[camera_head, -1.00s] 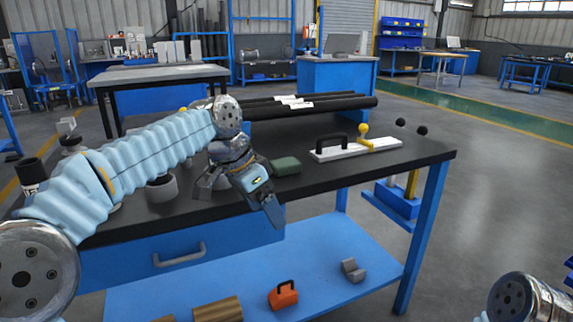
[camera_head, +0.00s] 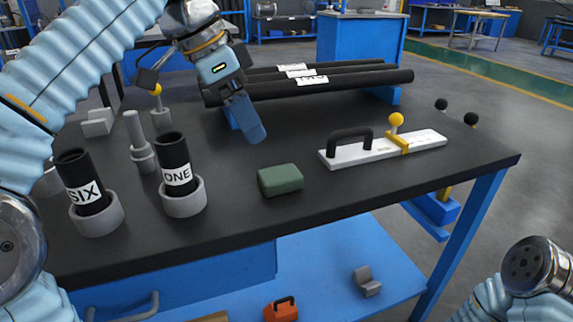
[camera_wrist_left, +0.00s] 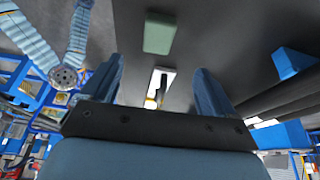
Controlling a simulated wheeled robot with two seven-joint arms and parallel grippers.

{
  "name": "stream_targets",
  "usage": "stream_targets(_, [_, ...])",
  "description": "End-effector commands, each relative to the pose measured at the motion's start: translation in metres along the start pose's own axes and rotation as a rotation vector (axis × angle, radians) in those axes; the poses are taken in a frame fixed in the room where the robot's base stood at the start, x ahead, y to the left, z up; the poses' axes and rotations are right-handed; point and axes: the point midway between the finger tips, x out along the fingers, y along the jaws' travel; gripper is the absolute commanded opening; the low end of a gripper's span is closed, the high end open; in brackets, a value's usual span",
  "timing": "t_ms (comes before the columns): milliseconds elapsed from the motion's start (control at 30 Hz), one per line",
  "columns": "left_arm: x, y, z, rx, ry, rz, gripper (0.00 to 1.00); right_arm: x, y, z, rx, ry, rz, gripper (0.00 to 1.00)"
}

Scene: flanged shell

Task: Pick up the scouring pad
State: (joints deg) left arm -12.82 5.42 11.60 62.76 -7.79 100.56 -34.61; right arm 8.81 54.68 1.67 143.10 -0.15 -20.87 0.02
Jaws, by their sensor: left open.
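The scouring pad (camera_head: 280,180) is a dark green block lying flat on the black tabletop, near its front edge. It also shows in the left wrist view (camera_wrist_left: 160,33), at the top centre, beyond the fingers. My left gripper (camera_head: 254,130) is above the table, behind and a little left of the pad, and apart from it. In the left wrist view the two blue fingers (camera_wrist_left: 160,88) stand wide apart with nothing between them. Part of my right arm shows at the lower right of the head view, but its gripper is not visible.
Black cylinders labelled SIX (camera_head: 82,182) and ONE (camera_head: 177,165) stand in grey rings at left. A white plate (camera_head: 385,150) with a black handle and yellow clamp lies right of the pad. Long black bars (camera_head: 330,83) lie behind. The tabletop around the pad is clear.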

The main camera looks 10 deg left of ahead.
Motion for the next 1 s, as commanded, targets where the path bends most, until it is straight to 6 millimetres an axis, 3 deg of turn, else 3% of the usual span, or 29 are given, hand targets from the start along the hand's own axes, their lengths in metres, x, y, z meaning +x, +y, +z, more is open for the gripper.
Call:
stream_targets(300, [0.066,0.0,0.002,-0.001,-0.003,0.002,0.88,0.021,0.013,-0.002,0.007,0.006,0.007,0.0])
stream_targets(567, [0.09,0.001,0.0,-0.001,-0.002,0.001,0.88,0.025,0.017,-0.003,0.01,0.01,0.01,0.0])
stream_targets(800, [0.127,0.002,-0.004,-0.001,-0.002,0.002,0.88,0.032,0.022,-0.005,0.014,0.014,0.014,0.0])
stream_targets(1000, [0.135,0.002,-0.004,-0.001,0.0,0.0,0.88,0.032,0.023,-0.005,0.014,0.015,0.015,0.0])
